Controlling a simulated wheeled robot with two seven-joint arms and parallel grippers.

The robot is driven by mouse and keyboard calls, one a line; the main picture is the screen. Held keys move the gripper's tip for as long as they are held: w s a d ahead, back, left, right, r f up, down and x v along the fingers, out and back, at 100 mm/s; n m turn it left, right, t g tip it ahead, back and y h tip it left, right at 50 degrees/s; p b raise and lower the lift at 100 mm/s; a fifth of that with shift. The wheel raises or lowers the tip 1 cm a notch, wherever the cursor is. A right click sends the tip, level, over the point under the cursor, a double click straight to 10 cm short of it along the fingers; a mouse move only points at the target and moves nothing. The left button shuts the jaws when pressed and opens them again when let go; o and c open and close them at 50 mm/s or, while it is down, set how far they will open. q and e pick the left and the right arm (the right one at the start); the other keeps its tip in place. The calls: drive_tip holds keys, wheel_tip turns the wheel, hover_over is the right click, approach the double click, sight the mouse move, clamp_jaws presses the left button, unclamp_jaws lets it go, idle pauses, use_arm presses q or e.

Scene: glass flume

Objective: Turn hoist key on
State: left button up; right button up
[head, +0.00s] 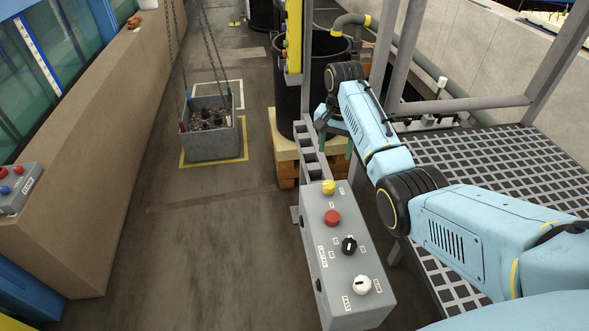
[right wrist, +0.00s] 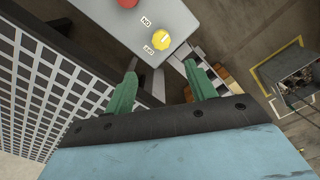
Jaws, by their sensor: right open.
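A grey control box (head: 338,262) stands in the lower middle of the head view. From far to near, its top carries a yellow knob (head: 328,187), a red button (head: 332,217), a black knob (head: 349,245) and a white knob (head: 362,285). Small labels sit beside them; I cannot tell which one is the hoist key. My right gripper (head: 336,133) is beyond the box's far end, its green fingers partly hidden by its arm. In the right wrist view, the gripper (right wrist: 161,82) is open and empty, apart from the yellow knob (right wrist: 161,40) ahead. My left gripper is out of view.
A grey bin of rubble (head: 210,134) hangs on chains over a yellow floor square. A black tank (head: 300,85) stands on a wooden pallet behind the box. A grated platform (head: 480,165) with grey posts is at right. Another button box (head: 18,188) is at left.

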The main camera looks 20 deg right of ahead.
sight(329, 184)
wheel_tip(329, 184, down, 13)
drive_tip(key=shift+a+f+b, duration=0.1)
drive_tip(key=shift+a+b, duration=0.05)
drive_tip(key=shift+b, duration=1.1)
drive_tip(key=c, duration=1)
